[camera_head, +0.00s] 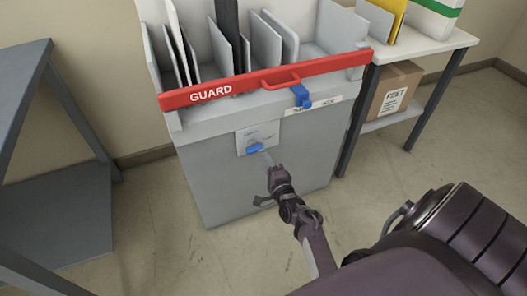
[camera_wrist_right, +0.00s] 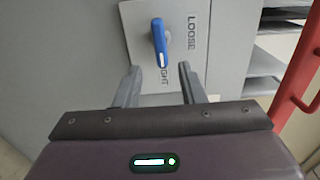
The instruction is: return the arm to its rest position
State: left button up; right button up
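My right gripper (camera_head: 266,180) is in front of the grey cabinet (camera_head: 215,190), close to its small plate (camera_head: 243,135) with the blue lever (camera_head: 255,148). In the right wrist view the right gripper (camera_wrist_right: 159,72) has its two fingers apart with nothing between them. The blue lever (camera_wrist_right: 159,42) lies just beyond the fingertips, pointing down in the picture towards a partly hidden label ending in "IGHT". "LOOSE" is printed to its right. I see no contact between fingers and lever. My left gripper is not in view.
A grey table (camera_head: 25,75) is at left. A white-topped table (camera_head: 440,42) with a cardboard box (camera_head: 393,90) below is at right.

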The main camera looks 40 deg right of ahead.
jog(key=shift+s+f, duration=0.1)
dwell(0.5)
